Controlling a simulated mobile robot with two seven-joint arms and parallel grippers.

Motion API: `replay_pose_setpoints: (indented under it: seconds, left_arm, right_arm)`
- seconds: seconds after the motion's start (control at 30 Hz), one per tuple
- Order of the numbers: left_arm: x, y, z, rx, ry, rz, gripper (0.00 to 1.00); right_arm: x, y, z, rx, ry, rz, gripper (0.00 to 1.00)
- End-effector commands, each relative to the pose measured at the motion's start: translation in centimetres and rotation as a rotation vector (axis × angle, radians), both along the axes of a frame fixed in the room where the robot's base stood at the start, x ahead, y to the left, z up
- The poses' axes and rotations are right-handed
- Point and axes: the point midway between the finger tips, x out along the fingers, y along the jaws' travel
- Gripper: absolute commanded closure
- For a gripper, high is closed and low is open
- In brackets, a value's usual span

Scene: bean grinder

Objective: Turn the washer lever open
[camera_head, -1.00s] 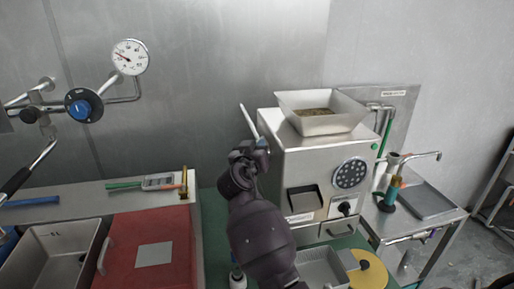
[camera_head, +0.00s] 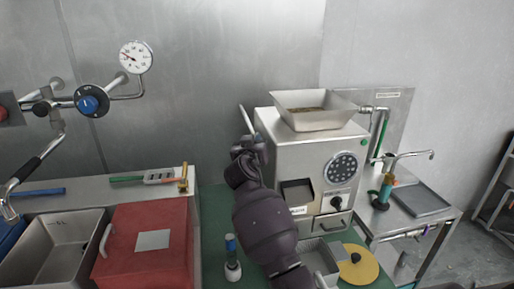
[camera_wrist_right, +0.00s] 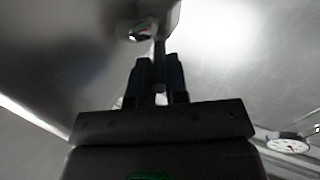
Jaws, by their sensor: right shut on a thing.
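The steel grinder (camera_head: 285,165) stands right of centre in the head view. A thin pale lever (camera_head: 246,121) rises at a tilt by its left side. My right gripper (camera_head: 256,148) is at the lever's lower part, close to the grinder's upper left side. In the right wrist view, the fingers (camera_wrist_right: 159,82) are shut around a dark rod (camera_wrist_right: 159,60), which seems to be part of this lever. The rod's upper end meets a rounded, blurred part. The arm and gripper hide the lever's lower end in the head view. My left gripper is not in view.
A tray of beans (camera_head: 316,122) sits on the grinder. A red box (camera_head: 150,215) and a sink (camera_head: 45,260) are at left, below a wall pipe with a blue knob (camera_head: 88,102) and a gauge (camera_head: 136,57). A blue-topped bottle (camera_head: 232,262) stands beside my right arm.

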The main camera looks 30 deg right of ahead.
Motion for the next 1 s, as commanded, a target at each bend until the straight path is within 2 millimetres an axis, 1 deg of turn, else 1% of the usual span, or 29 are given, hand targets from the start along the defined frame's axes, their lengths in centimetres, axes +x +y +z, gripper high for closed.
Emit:
replay_pose_setpoints:
  seconds: [0.33, 0.37, 0.5, 1.0]
  left_arm:
    - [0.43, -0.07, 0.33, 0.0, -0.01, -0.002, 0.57]
    - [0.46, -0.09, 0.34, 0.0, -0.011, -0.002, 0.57]
    - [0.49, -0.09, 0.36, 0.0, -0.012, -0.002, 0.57]
    - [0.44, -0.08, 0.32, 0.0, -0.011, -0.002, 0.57]
  right_arm:
    - [0.08, -0.06, -0.09, 0.002, 0.001, 0.002, 1.0]
    - [0.08, -0.06, -0.09, 0.003, 0.002, 0.001, 0.81]
    - [0.08, -0.05, -0.07, 0.002, 0.001, 0.002, 0.6]
    - [0.09, -0.13, -0.03, 0.002, 0.001, 0.003, 0.6]
